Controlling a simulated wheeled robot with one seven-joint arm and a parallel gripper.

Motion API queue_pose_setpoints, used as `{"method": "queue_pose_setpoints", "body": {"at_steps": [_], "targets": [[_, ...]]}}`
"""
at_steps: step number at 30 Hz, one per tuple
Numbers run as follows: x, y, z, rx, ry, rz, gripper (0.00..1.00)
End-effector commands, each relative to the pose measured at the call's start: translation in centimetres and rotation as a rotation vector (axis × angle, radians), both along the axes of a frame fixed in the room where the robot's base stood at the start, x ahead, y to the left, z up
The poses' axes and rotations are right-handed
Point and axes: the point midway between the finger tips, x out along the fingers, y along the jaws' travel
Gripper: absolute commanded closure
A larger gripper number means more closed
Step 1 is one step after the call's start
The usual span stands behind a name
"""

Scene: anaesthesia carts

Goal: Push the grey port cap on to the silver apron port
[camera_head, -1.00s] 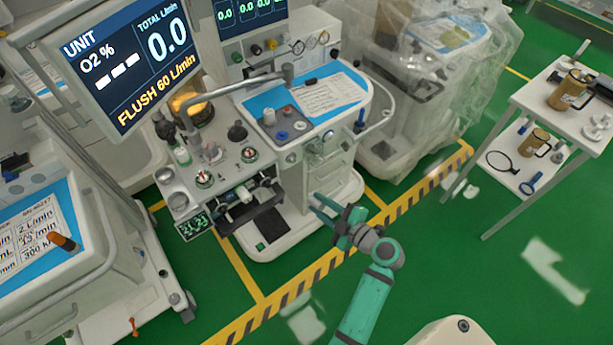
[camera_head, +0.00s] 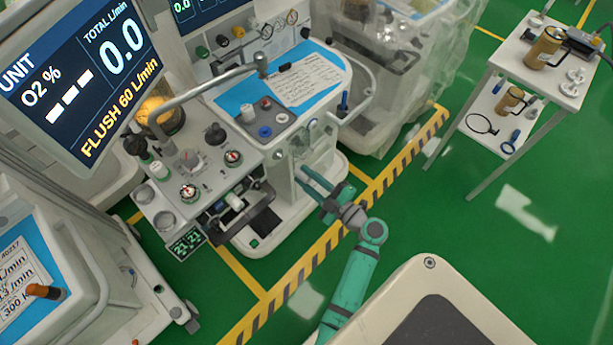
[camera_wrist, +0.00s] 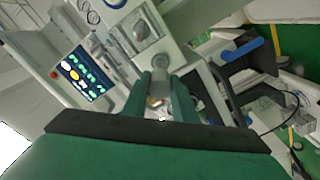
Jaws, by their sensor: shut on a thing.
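My gripper (camera_head: 299,178) reaches toward the front of the middle anaesthesia cart, below its blue-topped apron. In the wrist view the teal fingers of my gripper (camera_wrist: 160,84) are shut on the grey port cap (camera_wrist: 159,76), a short grey cylinder between their tips. In the head view the cap is too small to make out. The silver apron port (camera_wrist: 142,28) looks like a round silver fitting on the pale panel beyond the cap in the wrist view. It also shows on the apron's front face (camera_head: 313,126). The cap and the port appear apart.
The cart's blue work surface (camera_head: 236,98) carries knobs and a printed sheet. A dark bracket with a blue part (camera_wrist: 236,50) stands at right in the wrist view. A white trolley (camera_head: 510,62) stands at far right. Green floor (camera_head: 420,225) is clear at right.

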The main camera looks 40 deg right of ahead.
Motion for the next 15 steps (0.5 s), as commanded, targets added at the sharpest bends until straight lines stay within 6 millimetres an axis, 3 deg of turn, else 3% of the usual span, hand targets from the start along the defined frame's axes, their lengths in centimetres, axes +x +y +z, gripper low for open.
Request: {"method": "queue_pose_setpoints", "body": {"at_steps": [4,15], "targets": [[0.1,0.0,-0.1,0.007,0.003,-0.002,0.97],[3.2,0.3,-0.1,0.006,0.003,0.001,0.97]]}}
